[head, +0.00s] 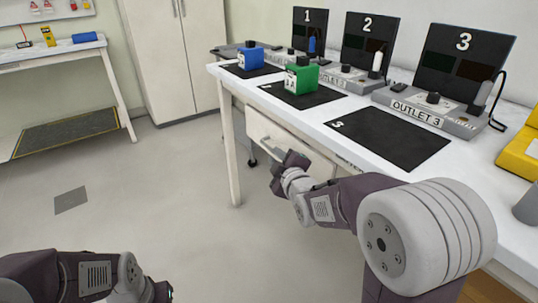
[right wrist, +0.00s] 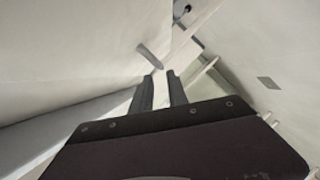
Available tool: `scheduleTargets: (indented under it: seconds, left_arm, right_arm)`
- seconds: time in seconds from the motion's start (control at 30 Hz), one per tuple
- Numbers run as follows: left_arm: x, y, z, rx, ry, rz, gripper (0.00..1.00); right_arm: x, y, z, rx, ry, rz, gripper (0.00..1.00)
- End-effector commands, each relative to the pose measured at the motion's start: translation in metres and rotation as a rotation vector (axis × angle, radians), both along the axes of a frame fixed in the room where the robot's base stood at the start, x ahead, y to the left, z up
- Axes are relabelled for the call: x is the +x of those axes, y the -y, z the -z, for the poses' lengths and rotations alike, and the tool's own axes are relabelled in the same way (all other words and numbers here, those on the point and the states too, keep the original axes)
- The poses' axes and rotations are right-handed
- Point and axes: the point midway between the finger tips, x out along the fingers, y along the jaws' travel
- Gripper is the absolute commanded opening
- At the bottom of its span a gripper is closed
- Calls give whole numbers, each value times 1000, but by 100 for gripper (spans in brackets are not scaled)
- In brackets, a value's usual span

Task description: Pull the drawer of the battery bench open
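The battery bench (head: 350,165) is a white table running along the right wall. Its white drawer (head: 262,127) is below the top, and my right arm hides part of its front. I cannot tell whether the drawer is fully shut. My right gripper (head: 288,160) is in front of the drawer, pointing toward it. In the right wrist view its two dark fingers (right wrist: 160,75) are apart with nothing seen between them. A short grey bar (right wrist: 150,55), perhaps the handle, lies just beyond the fingertips, apparently apart from them. My left gripper (head: 160,291) is at the bottom left, mostly cut off.
On the bench are a blue battery (head: 250,58), a green battery (head: 301,77), black mats (head: 388,139) and outlet units (head: 430,110) with numbered panels. A yellow object (head: 520,155) is at the right edge. A cabinet (head: 175,55) and side table (head: 50,55) stand behind.

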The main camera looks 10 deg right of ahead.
Motion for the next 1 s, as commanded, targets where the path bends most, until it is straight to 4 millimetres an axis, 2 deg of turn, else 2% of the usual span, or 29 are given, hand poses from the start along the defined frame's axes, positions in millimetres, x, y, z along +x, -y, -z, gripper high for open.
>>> scheduleTargets:
  seconds: [0.2,0.4,0.53,0.73,0.77,0.8,0.83,1.0]
  left_arm:
    - [0,0,21,0,0,0,36]
    - [0,0,31,0,-1,0,36]
    - [0,0,32,0,-1,0,36]
    - [0,0,32,0,0,0,36]
    - [0,0,32,0,0,0,36]
    - [0,0,32,0,0,0,36]
    - [0,0,32,0,0,0,36]
    - [0,0,32,0,0,0,36]
  right_arm:
    - [43,-1,15,1,-1,0,20]
    - [74,-2,20,2,-2,0,20]
    - [82,-3,20,2,-2,0,20]
    - [82,-3,19,2,-2,0,20]
    - [82,-3,19,2,-2,0,17]
    - [82,-3,19,2,-2,0,6]
    - [82,-3,19,2,-2,0,0]
    - [82,-3,19,2,-2,0,0]
